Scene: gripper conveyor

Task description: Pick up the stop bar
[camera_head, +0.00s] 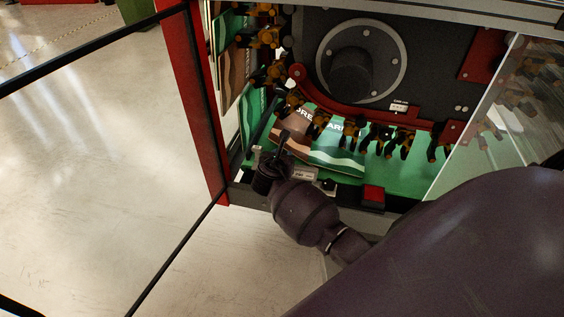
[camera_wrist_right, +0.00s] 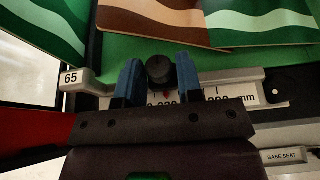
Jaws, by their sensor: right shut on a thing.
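A pale grey bar, which I take to be the stop bar (camera_wrist_right: 87,77), lies across a millimetre scale (camera_wrist_right: 240,93) in the right wrist view. Its left end is marked 65, and a round black knob (camera_wrist_right: 158,68) stands on it. My right gripper (camera_wrist_right: 158,82) has its two blue fingers on either side of this knob, shut on it. In the head view the right gripper (camera_head: 282,150) reaches to the machine's front edge, and my wrist hides most of the bar there. Whether the bar is clear of its seat I cannot tell. My left gripper is not in view.
Brown and green printed sheets (camera_head: 335,152) lie on the green bed just beyond. Several orange-and-black grippers (camera_head: 384,138) hang along a curved red rail (camera_head: 345,108). A red post (camera_head: 204,100) stands left, a clear panel (camera_head: 480,125) right, and a red block (camera_head: 373,195) in front.

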